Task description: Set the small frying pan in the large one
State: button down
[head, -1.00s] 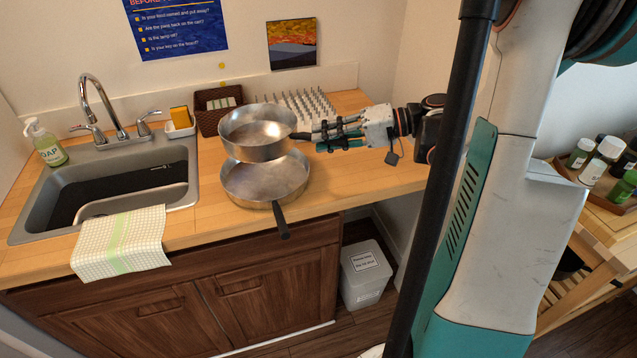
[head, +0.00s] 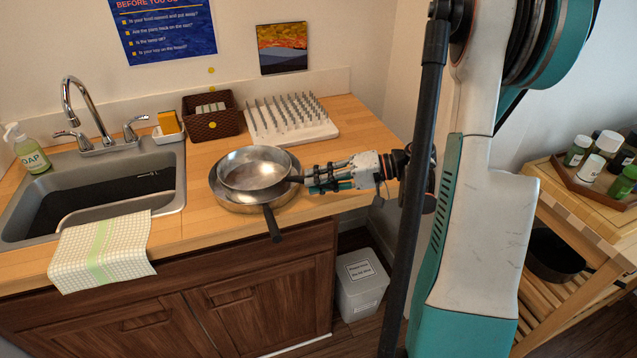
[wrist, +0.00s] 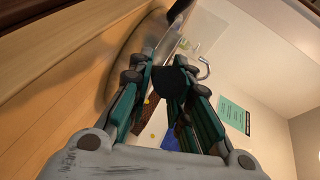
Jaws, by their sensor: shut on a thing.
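The small frying pan (head: 254,170) is a silver metal pan, upright and roughly level, over the large frying pan (head: 226,198) in the head view. It covers most of the large pan's inside, so I cannot tell whether the two touch inside. The large pan stands on the wooden counter with its dark handle (head: 273,224) pointing to the front edge. My gripper (head: 301,179) is shut on the small pan's handle, at the right of both pans. In the wrist view the dark handle (wrist: 171,88) shows between the fingers.
A sink (head: 100,195) with a checked towel (head: 100,250) over its edge lies at the left. A pegged white rack (head: 310,133) and a brown basket (head: 228,124) stand behind the pans. Bare counter (head: 372,125) lies at the back right.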

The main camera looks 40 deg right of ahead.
jog(key=shift+r, duration=0.1)
jog(key=c, duration=1.5)
grip_release()
jog(key=shift+r, duration=0.1)
jog(key=p+v, duration=0.3)
jog(key=v, duration=0.9)
jog(key=shift+p, duration=0.35)
